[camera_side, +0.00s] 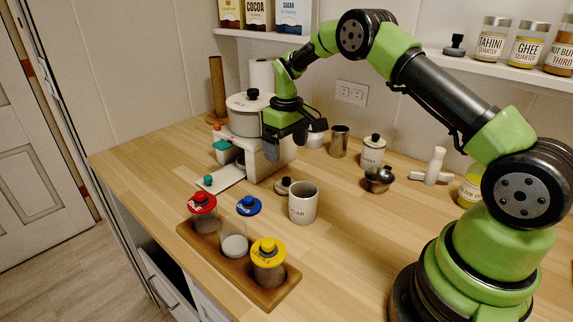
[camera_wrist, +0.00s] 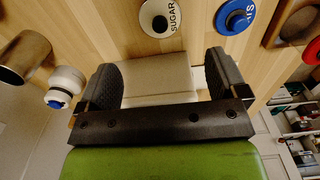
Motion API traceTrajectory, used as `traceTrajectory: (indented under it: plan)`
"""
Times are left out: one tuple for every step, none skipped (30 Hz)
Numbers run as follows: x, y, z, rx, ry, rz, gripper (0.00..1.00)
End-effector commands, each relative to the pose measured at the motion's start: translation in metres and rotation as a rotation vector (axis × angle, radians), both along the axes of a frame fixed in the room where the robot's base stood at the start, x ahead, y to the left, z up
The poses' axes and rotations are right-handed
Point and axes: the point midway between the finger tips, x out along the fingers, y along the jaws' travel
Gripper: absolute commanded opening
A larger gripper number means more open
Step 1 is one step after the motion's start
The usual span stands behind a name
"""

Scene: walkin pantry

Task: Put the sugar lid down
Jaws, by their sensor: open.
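The sugar lid (camera_side: 283,186) is a pale disc with a dark knob, lying on the wooden counter just behind and left of the white sugar canister (camera_side: 303,205), which stands open. In the wrist view the sugar lid (camera_wrist: 160,28) shows knob up at the top, with SUGAR printed on it. My gripper (camera_side: 286,146) is open and empty, raised above the white appliance (camera_side: 268,160), apart from the lid. In the wrist view the gripper's fingers (camera_wrist: 166,82) stand spread, with a pale surface of the appliance between them.
A blue lid (camera_side: 249,206) lies on the counter left of the canister. A wooden rack (camera_side: 213,257) holds jars at the front, the middle one open.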

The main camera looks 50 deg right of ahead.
Motion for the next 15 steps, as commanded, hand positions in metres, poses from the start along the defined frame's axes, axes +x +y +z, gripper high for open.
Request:
traceTrajectory:
  plan:
    - [0.001,0.0,0.009,-0.001,-0.003,0.001,0.91]
    - [0.001,0.0,0.012,-0.001,-0.003,0.001,0.91]
    - [0.0,0.0,0.016,-0.001,-0.002,0.001,0.91]
    - [0.0,0.0,0.018,-0.002,-0.002,0.001,0.91]
    - [0.0,0.0,0.02,-0.001,-0.002,0.0,0.91]
    - [0.0,0.0,0.022,-0.001,-0.001,0.0,0.91]
    - [0.0,0.0,0.023,-0.001,-0.001,0.0,0.91]
    - [0.0,0.0,0.024,0.0,-0.001,0.0,0.91]
    - [0.0,0.0,0.026,0.0,-0.003,-0.001,0.91]
    - [0.0,0.001,0.028,0.0,-0.006,-0.002,0.91]
    - [-0.001,0.003,0.033,0.0,-0.012,-0.004,0.91]
    - [-0.002,0.005,0.041,0.001,-0.024,-0.009,0.91]
    - [-0.003,0.008,0.049,0.002,-0.036,-0.014,0.91]
    - [-0.005,0.011,0.059,0.003,-0.05,-0.021,0.91]
    - [-0.009,0.017,0.075,0.006,-0.074,-0.031,0.91]
